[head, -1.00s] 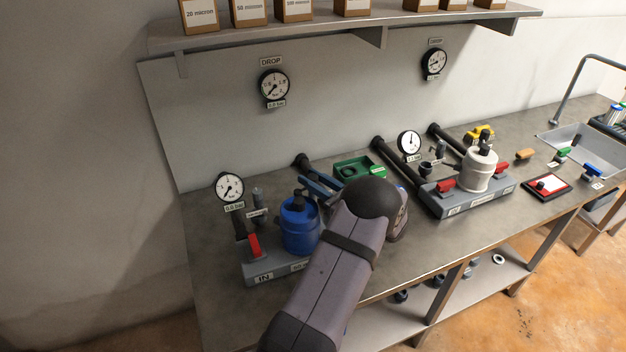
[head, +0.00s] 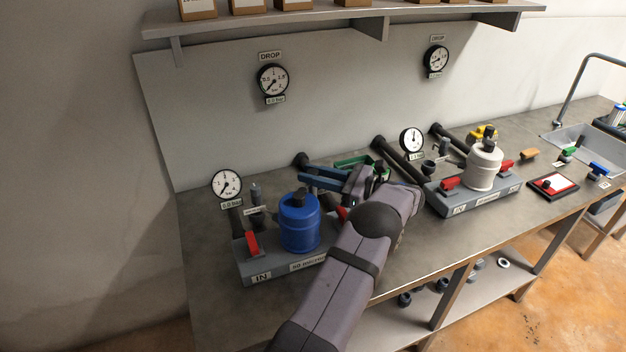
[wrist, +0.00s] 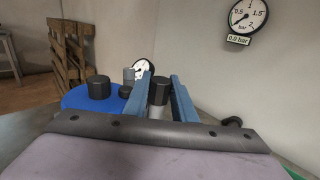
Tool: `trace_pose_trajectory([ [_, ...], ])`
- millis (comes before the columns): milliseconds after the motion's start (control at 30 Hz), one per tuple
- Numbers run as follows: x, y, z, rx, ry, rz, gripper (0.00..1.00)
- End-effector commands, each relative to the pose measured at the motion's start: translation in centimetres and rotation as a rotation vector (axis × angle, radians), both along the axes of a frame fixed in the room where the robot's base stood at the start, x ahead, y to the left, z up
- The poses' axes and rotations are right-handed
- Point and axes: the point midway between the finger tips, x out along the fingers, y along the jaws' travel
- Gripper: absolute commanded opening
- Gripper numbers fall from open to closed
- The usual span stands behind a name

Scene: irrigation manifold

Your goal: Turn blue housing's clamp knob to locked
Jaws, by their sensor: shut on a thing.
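The blue housing (head: 299,224) stands upright on a grey base marked IN, at the left of the bench. It has a black cap (head: 299,197) on top and shows at left in the wrist view (wrist: 78,98). My gripper (head: 304,177) reaches in from the right, with its blue fingers just behind the housing. In the wrist view, the fingers are shut on a dark upright knob (wrist: 159,88) on a paler shaft, beside the housing. This appears to be the clamp knob. The knob is hidden in the head view, and I cannot read any lock mark.
Red-handled valves (head: 252,243) flank the blue housing. A gauge (head: 227,184) stands at its back left. A green tray (head: 350,164) lies behind my gripper. A pale housing (head: 484,170) stands on another base to the right. Bare bench lies in front between the bases.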

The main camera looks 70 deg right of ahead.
Motion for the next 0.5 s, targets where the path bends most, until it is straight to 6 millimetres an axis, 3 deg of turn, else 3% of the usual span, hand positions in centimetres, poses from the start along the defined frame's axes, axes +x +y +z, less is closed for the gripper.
trace_pose_trajectory([
  [500,-0.01,-0.02,-0.11,-0.001,-0.001,0.132,0.01],
])
